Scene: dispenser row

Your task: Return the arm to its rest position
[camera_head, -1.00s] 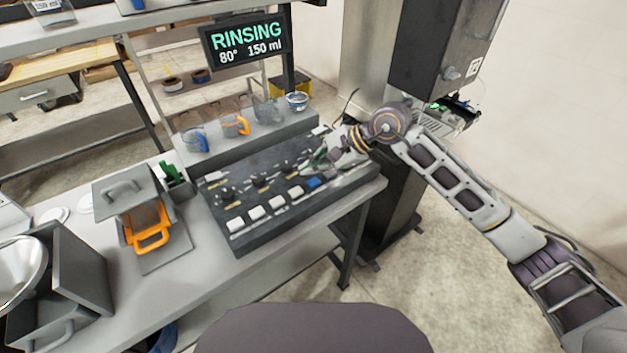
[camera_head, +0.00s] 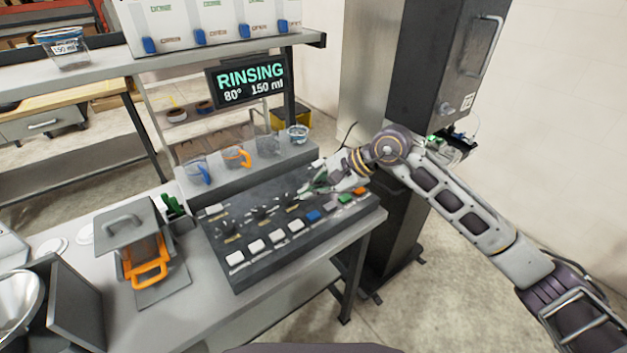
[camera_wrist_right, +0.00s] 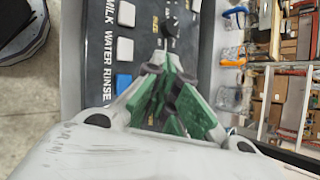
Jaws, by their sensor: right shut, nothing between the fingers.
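My right gripper (camera_head: 312,189) is over the right part of the dark control panel (camera_head: 240,279), above its rows of knobs and buttons. In the right wrist view the green-padded fingers of the right gripper (camera_wrist_right: 166,62) are together with nothing held. A black knob (camera_wrist_right: 169,30) shows just past the fingertips; I cannot tell whether they touch it. A blue button (camera_head: 313,216) and several white buttons lie along the panel's front. My left gripper is not in view.
A display (camera_head: 250,83) reading "RINSING 80° 150 ml" stands behind the panel. Several cups, one with an orange handle (camera_head: 237,158), stand on a ledge. A lidded grey box (camera_head: 124,227) is at left. A dark cabinet (camera_head: 440,60) rises at the right.

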